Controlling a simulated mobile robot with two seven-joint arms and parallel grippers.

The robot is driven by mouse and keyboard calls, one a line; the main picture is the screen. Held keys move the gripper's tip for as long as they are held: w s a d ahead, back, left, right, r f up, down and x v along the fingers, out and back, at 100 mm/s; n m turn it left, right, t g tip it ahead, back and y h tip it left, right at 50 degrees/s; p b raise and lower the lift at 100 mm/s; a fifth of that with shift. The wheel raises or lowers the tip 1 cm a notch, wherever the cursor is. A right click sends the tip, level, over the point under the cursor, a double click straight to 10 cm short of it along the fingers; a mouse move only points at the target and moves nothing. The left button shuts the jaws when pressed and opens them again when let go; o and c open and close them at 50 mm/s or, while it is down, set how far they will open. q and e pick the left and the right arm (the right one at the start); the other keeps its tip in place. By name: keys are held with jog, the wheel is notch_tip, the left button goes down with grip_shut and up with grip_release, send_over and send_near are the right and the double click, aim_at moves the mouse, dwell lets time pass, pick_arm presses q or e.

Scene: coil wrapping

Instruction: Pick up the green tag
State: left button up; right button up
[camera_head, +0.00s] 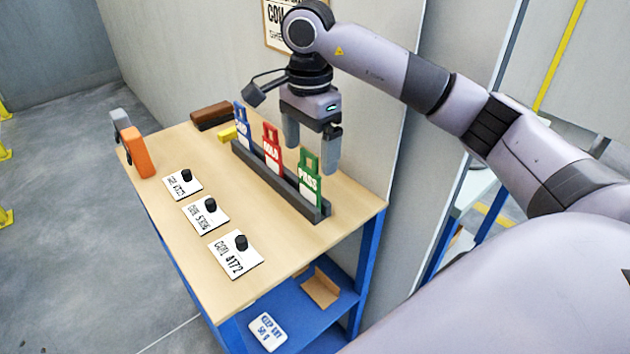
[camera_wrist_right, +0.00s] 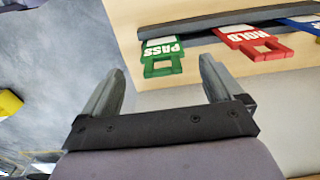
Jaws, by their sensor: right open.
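The green tag (camera_head: 309,177), marked PASS, stands upright in a dark slotted rack (camera_head: 283,184) at its near right end. It also shows in the right wrist view (camera_wrist_right: 162,57), ahead of my fingers and roughly between them. My right gripper (camera_head: 312,150) is open and empty, pointing down just above and behind the rack, close to the top of the green tag. Its fingers (camera_wrist_right: 158,88) are wide apart in the wrist view and I see no contact with the tag. My left gripper is not in view.
A red HOLD tag (camera_head: 272,148) and a blue tag (camera_head: 242,125) share the rack. Cards with black knobs, such as one (camera_head: 236,254), lie on the wooden table (camera_head: 178,143). An orange object (camera_head: 137,153) stands at the left edge. A wall rises behind the table.

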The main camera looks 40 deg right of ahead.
aim_at(309, 169)
notch_tip(309, 169, down, 6)
jog(key=shift+w+f+p, duration=0.15)
jog(key=shift+p, duration=0.35)
jog(key=shift+c, duration=0.3)
jog(key=c, duration=1.1)
jog(key=shift+o, duration=0.2)
